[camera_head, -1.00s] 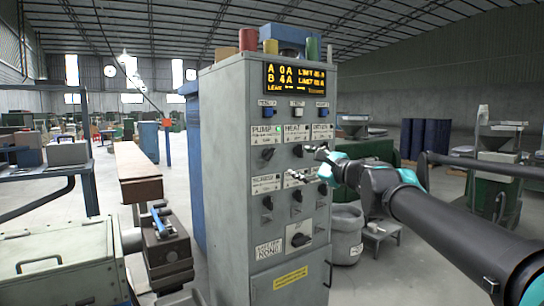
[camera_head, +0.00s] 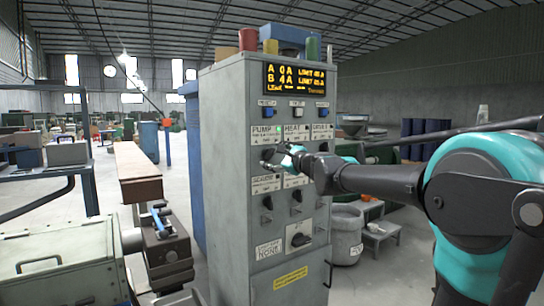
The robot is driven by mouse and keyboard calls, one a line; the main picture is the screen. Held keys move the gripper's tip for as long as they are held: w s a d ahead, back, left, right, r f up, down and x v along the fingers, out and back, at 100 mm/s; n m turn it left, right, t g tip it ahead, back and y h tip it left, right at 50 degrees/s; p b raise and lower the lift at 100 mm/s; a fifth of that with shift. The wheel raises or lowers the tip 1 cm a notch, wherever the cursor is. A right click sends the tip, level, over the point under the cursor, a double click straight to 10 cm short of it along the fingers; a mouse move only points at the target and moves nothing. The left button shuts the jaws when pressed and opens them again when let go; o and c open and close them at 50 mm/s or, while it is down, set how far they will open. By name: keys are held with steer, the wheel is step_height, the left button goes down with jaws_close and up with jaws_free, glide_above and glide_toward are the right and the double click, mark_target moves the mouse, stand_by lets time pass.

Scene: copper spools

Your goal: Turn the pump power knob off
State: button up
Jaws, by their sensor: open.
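The grey control cabinet (camera_head: 227,160) stands upright in the middle of the view, with a lit display (camera_head: 293,78) on top of its panel. The pump knob below that label is largely hidden by my gripper. My gripper (camera_head: 272,158) is open at the pump knob's place, reaching in from the right. I cannot tell whether its fingers touch the knob. My gripper and wrist also cover the heat knob.
Lower knobs (camera_head: 267,202) and a large rotary switch (camera_head: 299,239) are on the same panel. Colored spools (camera_head: 248,40) stand on the cabinet top. A grey bin (camera_head: 345,236) and a small step stool (camera_head: 381,233) stand right of the cabinet. A bench vise (camera_head: 165,247) is at left.

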steer(key=shift+w+a, duration=0.3)
steer(key=shift+w, duration=0.05)
steer(key=c, duration=1.2)
steer(key=shift+o, duration=0.2)
steer(key=shift+n, duration=0.3)
steer(key=n, duration=0.4)
steer(key=shift+f+n, duration=0.1)
steer(key=shift+n, duration=2)
